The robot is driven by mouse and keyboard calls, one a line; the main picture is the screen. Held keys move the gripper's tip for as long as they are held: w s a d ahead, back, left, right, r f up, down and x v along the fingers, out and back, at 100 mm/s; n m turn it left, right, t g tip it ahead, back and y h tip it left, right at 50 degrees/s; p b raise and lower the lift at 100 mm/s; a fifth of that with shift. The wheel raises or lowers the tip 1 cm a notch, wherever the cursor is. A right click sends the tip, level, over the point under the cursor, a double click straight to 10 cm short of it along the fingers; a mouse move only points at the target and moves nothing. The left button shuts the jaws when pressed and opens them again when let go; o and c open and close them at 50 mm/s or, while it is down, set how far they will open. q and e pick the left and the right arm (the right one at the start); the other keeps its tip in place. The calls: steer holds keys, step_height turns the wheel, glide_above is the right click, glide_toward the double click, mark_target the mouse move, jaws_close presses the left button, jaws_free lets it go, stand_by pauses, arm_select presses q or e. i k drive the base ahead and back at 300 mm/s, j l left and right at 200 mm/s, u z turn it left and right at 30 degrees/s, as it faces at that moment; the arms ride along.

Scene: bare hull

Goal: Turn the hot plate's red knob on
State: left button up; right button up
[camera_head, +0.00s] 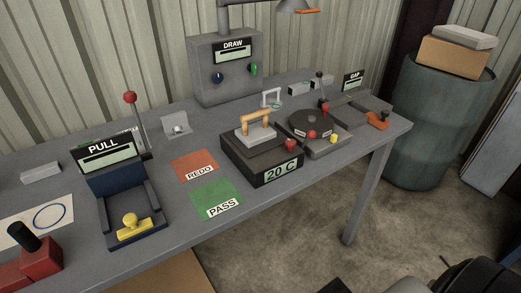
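The hot plate (238,158) is a dark box on the grey table, right of the coloured cards. Its front display reads "20 C". A red knob (291,144) sits on the right part of its top. A grey block (257,138) with a tan handle (257,121) rests on the hot plate. No gripper can be made out in the head view. Dark rounded parts at the bottom right corner look like my own arm, well away from the hot plate.
Right of the hot plate stands a device with a dark round disc (310,121), a red ball and a yellow knob (333,139). A "PULL" device (131,228) stands left. REDO (195,166) and PASS (216,196) cards lie flat between. A "DRAW" panel (232,83) stands behind.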

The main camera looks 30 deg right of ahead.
mark_target(291, 143)
steer(key=z, duration=1.25)
